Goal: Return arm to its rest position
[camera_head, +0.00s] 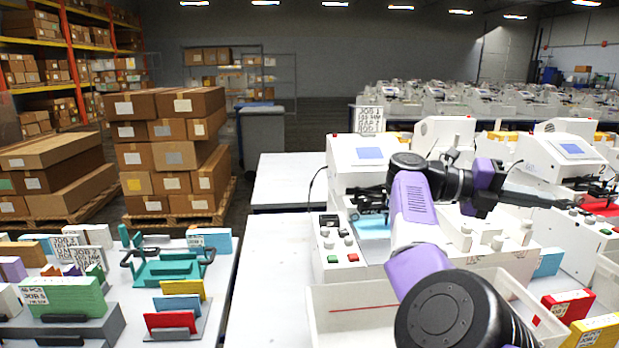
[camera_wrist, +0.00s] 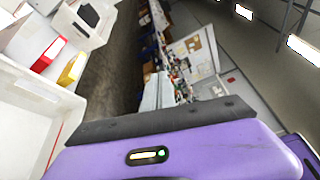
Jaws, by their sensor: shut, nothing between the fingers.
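My arm, purple and black, reaches up from the lower right of the head view and bends to the right over the plotter machines. My gripper (camera_head: 552,201) is at the right, dark and narrow, pointing right in front of the right-hand machine. Its fingers look closed together with nothing held. In the wrist view the purple gripper body with a dark bar (camera_wrist: 158,120) fills the bottom, and the view is tilted sideways. The nearest white plotter machine (camera_head: 352,172) has a small blue screen and stands behind my arm, which hides part of it.
A white bin (camera_head: 335,322) stands in front of the nearest machine. Red (camera_head: 568,306) and yellow (camera_head: 597,331) packs lie at the lower right. A left table holds a green fixture (camera_head: 168,268) and coloured cards. Stacked cartons (camera_head: 172,158) stand behind. The white table strip (camera_head: 262,285) is clear.

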